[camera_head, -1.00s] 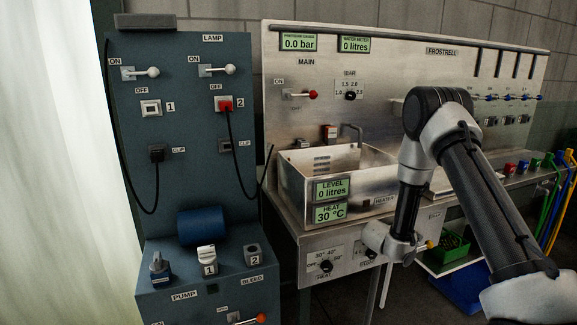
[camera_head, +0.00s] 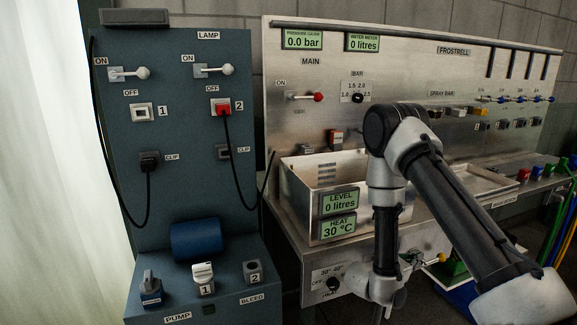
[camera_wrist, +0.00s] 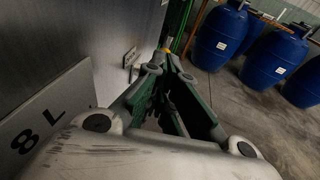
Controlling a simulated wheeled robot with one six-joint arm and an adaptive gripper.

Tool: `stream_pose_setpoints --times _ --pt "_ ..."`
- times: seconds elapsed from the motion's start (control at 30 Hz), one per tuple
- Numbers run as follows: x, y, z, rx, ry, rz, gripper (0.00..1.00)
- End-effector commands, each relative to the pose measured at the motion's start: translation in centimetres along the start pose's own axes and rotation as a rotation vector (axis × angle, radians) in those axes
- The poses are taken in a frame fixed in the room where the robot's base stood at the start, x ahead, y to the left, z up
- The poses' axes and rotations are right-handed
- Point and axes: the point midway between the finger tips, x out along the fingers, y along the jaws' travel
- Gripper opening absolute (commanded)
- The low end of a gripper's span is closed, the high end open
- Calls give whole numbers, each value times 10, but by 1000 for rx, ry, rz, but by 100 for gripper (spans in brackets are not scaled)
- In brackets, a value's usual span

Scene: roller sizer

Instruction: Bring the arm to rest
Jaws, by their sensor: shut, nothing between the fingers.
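My gripper (camera_wrist: 168,62) shows in the wrist view with its dark and green fingers converging at the tips, shut and holding nothing. In the head view my arm is bent, with its elbow high in front of the sink and its forearm hanging down. My gripper is hard to make out there, low in front of the steel bench near the bottom edge, partly hidden by my wrist.
A steel bench with a sink (camera_head: 300,205) and control panel (camera_head: 300,70) stands close behind my arm. A blue lamp and pump cabinet (camera_head: 180,100) is at the left. The wrist view shows blue barrels (camera_wrist: 218,38), a plate marked 8 L (camera_wrist: 50,115) and open floor (camera_wrist: 280,130).

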Motion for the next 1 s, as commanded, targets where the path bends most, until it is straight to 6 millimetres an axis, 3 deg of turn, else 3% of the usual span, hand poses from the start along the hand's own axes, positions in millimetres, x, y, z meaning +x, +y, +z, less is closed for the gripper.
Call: stream_pose_setpoints --times 0.2,0.37,0.43,0.63,0.83,1.0 --pt "-31 1 0 0 0 4 0" --pt "-41 0 0 -12 3 0 0" --pt "-40 -9 -3 -33 17 -39 0" --pt "-35 -76 4 -49 32 -311 0" --pt "-52 -132 56 135 68 -636 0" --pt "-80 -167 98 383 148 -879 0"
